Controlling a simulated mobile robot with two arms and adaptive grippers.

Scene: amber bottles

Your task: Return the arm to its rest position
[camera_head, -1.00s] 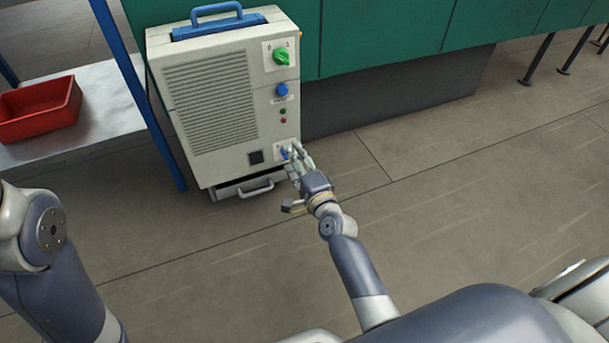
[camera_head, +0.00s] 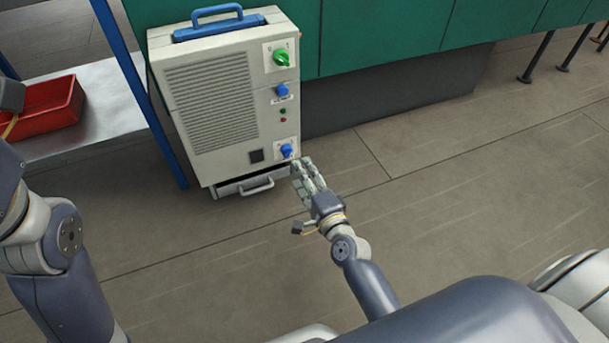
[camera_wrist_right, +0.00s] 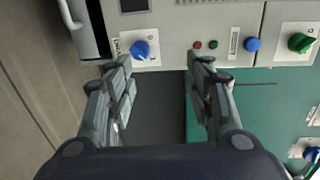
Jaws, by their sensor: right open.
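My right gripper (camera_head: 306,173) is open and empty just in front of the lower right corner of a beige machine (camera_head: 212,100). In the right wrist view its two fingers (camera_wrist_right: 160,75) stand apart with nothing between them. The lower blue knob (camera_head: 286,151) is clear of the fingers; it also shows in the wrist view (camera_wrist_right: 140,50), beyond the left finger. My left arm stands at the left edge of the head view, and its fingers are not seen.
The machine has a green knob (camera_head: 281,57), an upper blue knob (camera_head: 282,90) and a partly open drawer (camera_head: 245,184) at its foot. A red bin (camera_head: 52,108) sits on a metal shelf (camera_head: 100,125). A green cabinet (camera_head: 400,40) stands behind.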

